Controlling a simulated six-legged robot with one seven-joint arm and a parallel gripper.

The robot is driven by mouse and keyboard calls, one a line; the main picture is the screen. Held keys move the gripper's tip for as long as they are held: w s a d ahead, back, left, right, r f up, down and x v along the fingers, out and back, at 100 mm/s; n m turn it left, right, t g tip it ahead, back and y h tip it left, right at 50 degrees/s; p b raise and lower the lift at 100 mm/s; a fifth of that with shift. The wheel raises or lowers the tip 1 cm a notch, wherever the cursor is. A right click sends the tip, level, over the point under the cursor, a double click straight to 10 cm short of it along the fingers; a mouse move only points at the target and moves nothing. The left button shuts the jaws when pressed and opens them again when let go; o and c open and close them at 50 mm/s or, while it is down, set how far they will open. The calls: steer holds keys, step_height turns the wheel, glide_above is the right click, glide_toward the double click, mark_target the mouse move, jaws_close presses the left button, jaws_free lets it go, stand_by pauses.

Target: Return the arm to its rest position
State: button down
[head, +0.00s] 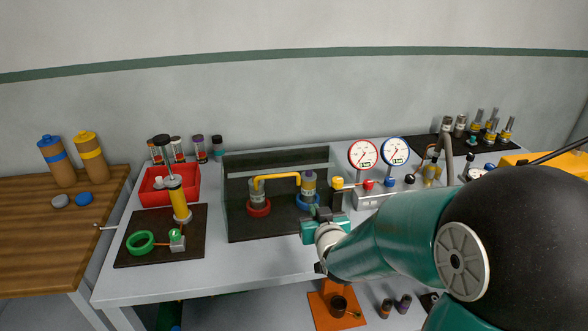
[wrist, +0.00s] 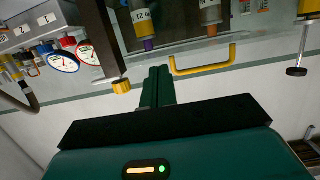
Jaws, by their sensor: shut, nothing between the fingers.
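My arm comes in from the right side of the head view, its green link ending over the front of the grey bench (head: 280,265). My arm hides part of the bench's right side.
Two gauges (head: 363,154) on a grey manifold stand behind my gripper. A yellow knob (wrist: 121,86) on a dark post is close to the fingers. A red tray (head: 155,199) and a dark mat (head: 135,255) lie left. An orange stand (head: 325,318) is below, in front.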

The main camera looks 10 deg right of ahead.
steer(key=s+r+g, duration=0.2)
steer(key=s+g, duration=0.1)
steer(key=s, duration=0.5)
steer(key=s+a+r+g, duration=0.1)
steer(key=s+r+g, duration=0.2)
steer(key=s, duration=0.6)
steer(key=s+a+r+g, duration=0.1)
steer(key=s+r+g, duration=0.2)
steer(key=s, duration=0.6)
steer(key=shift+s+r+g, duration=0.2)
steer(key=shift+g, duration=0.2)
steer(key=c, duration=2.1)
jaws_free()
